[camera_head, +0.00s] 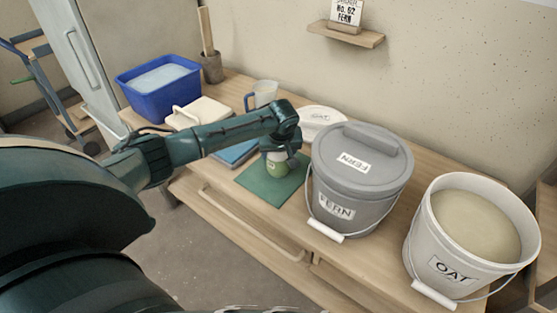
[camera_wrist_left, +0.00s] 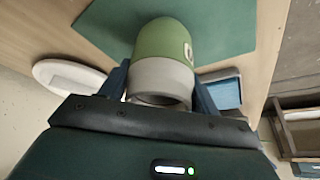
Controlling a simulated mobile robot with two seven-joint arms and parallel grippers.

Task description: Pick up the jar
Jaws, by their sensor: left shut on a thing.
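The jar (camera_head: 277,167) has a green body and a pale grey upper part. In the head view it is below my left gripper (camera_head: 281,152), over the green mat (camera_head: 257,186). In the left wrist view the jar (camera_wrist_left: 165,50) sits between the two fingers of my left gripper (camera_wrist_left: 160,85), which is shut on its grey part. Its green end is against or just over the green mat (camera_wrist_left: 240,20); I cannot tell whether they touch. My right gripper is not in view.
A lidded grey FERN bucket (camera_head: 357,190) stands right of the mat. An open OAT bucket (camera_head: 468,230) is farther right, its OAT lid (camera_head: 322,116) behind. A blue tub (camera_head: 157,85), a jug (camera_head: 262,95) and a white container (camera_head: 200,110) stand at the left.

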